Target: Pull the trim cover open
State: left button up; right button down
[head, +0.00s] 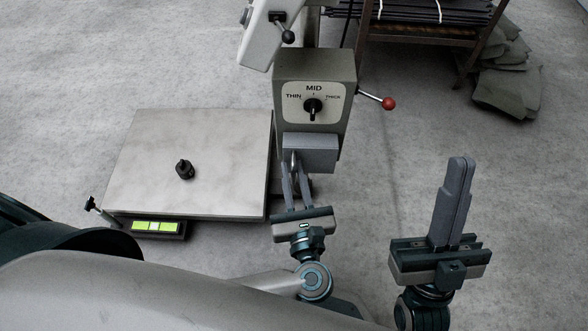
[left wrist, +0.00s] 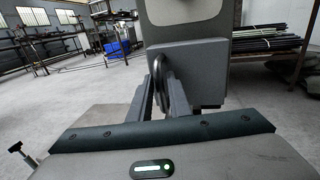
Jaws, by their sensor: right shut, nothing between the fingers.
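The trim cover (head: 318,152) is a grey box-like panel on the front of the machine's upright housing, below the dial. It also shows in the left wrist view (left wrist: 204,78), apparently closed against the housing. Its dark looped handle (left wrist: 159,72) stands at the cover's left side. My left gripper (head: 294,166) is at the handle, its two fingers parted, one on each side of it. In the left wrist view the fingers (left wrist: 161,92) show a gap between them; firm contact with the handle cannot be seen. My right gripper (head: 461,162) is shut and empty, pointing up, well right of the cover.
The housing carries a THIN/MID/THICK dial (head: 313,106) and a red-knobbed lever (head: 388,103) on its right. A flat scale platform (head: 225,150) with a small black part (head: 184,169) stands left. A rod rack (head: 410,35) is behind. Floor right of the housing is clear.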

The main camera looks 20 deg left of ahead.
pick_arm(q)
grip_shut()
dwell(1.3)
